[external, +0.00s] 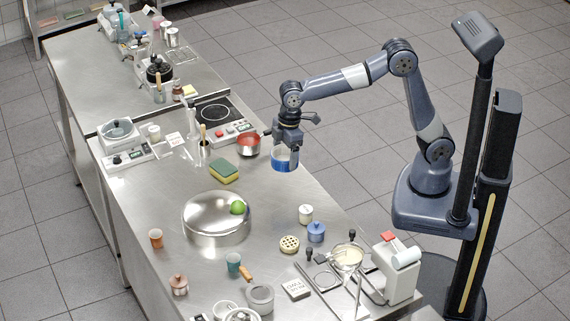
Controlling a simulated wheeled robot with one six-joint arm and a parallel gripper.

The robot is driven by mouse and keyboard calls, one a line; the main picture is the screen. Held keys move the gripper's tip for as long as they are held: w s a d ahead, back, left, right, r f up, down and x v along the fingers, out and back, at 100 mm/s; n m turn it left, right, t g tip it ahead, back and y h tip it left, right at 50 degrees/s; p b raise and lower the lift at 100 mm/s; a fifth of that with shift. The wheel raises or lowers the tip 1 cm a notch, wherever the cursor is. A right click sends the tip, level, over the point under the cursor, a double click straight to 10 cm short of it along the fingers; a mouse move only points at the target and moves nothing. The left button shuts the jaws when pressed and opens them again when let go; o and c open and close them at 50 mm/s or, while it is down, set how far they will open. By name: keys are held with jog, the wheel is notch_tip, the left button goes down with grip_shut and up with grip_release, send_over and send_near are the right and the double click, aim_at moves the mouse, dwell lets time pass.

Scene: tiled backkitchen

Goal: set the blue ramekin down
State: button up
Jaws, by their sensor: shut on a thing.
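The blue ramekin (285,160) is a small round dish, blue outside with a pale inside. My gripper (286,147) points down and is shut on its rim. The far finger and part of the ramekin's rim are hidden by my gripper.
A sponge (224,170) and a large steel dome (216,217) with a green ball (238,207) are further left.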

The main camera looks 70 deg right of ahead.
jog(key=s+a+m+p, duration=0.2)
jog(key=a+p, duration=0.4)
jog(key=a, duration=2.5)
jog(key=shift+f+p, duration=0.4)
jog(key=shift+f, duration=4.65)
jog(key=o, duration=1.1)
jog(key=shift+o, duration=0.2)
notch_tip(320, 180, up, 12)
jog(key=s+b, duration=0.1)
jog(key=shift+s+d, duration=0.15)
jog(key=shift+d, duration=0.2)
jog(key=shift+r, duration=0.1)
